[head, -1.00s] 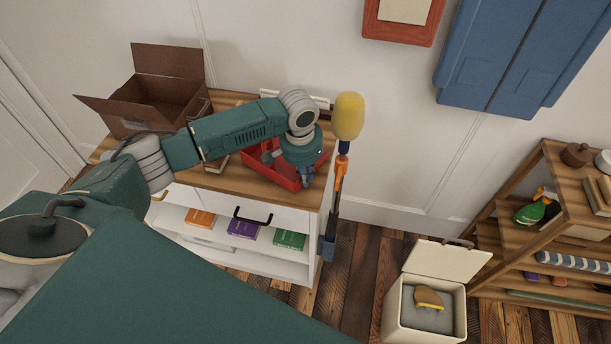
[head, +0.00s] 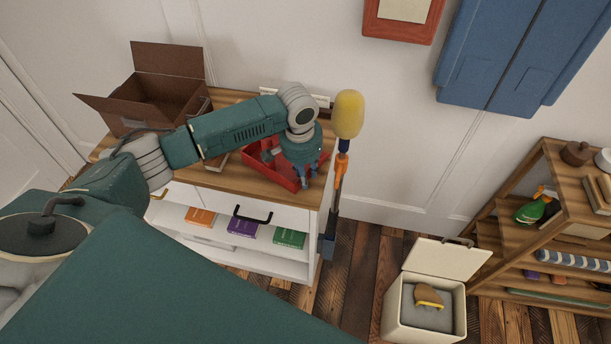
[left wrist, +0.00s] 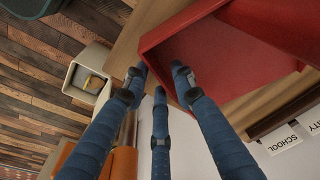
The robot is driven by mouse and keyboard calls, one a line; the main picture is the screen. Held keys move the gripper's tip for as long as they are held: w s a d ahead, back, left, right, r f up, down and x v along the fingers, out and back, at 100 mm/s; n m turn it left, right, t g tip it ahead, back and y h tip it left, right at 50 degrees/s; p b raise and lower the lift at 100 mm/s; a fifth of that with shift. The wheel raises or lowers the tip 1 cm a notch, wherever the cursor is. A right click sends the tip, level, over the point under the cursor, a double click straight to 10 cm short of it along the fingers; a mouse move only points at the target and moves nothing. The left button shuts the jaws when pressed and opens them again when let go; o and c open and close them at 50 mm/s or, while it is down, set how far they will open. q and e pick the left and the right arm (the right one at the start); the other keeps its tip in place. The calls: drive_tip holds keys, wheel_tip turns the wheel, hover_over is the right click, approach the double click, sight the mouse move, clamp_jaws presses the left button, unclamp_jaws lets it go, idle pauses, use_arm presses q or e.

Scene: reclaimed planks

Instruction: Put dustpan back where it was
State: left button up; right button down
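The red dustpan (head: 284,177) lies on the wooden top of the white cabinet (head: 232,178), near its right end. It also shows in the left wrist view (left wrist: 222,58), large and close. My left gripper (head: 306,181) is over the dustpan's right part and hides some of it. I cannot tell whether one finger still touches the edge. My right gripper is not in view.
An open cardboard box (head: 150,100) stands at the cabinet top's left. A yellow duster (head: 348,114) stands upright at the cabinet's right end. A cream bin (head: 405,310) with its lid open is on the floor, left of a wooden shelf (head: 482,230). Floor between cabinet and bin is clear.

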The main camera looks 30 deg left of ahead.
use_arm(q)
wheel_tip(320, 180, up, 11)
drive_tip(key=s, duration=0.1)
drive_tip(key=shift+s+b, duration=0.2)
drive_tip(key=shift+b, duration=0.15)
